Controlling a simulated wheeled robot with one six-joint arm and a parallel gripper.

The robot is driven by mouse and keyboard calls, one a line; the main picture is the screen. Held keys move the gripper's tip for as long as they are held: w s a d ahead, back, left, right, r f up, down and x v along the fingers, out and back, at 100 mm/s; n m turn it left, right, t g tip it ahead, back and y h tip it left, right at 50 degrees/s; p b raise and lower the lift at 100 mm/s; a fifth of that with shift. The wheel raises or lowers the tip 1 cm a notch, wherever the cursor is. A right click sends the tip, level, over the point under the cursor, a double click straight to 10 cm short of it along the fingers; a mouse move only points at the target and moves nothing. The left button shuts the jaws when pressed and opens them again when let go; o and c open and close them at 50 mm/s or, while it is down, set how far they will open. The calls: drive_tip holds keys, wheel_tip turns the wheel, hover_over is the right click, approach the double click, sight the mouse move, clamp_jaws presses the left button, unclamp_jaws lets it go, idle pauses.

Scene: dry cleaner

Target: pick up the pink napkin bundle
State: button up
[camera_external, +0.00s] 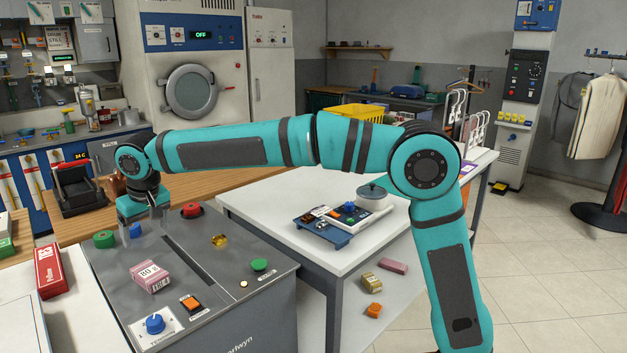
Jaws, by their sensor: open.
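A pink bundle (150,277) with a white lettered band lies on the grey metal top of the machine (205,290), toward its front left. It looks like the napkin bundle. My gripper (146,228) hangs over the back left part of the same top, behind and above the pink bundle and apart from it. Its jaws are open, small in the picture, and nothing shows held in them. A small blue thing (135,230) is close beside the fingers; I cannot tell whether they touch.
Around the bundle are a green roll (104,239), a red button (192,210), a yellow piece (220,240), an orange switch (191,303), a blue knob (155,324) and a green button (259,265). A red box (50,270) stands left. Another pink block (392,266) lies on the lower shelf.

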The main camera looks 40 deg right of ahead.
sight(150, 271)
drive_tip(key=x, duration=1.6)
drive_tip(key=shift+d, duration=0.1)
drive_tip(key=shift+s, duration=0.1)
drive_tip(key=shift+c, duration=0.2)
drive_tip(key=c, duration=1)
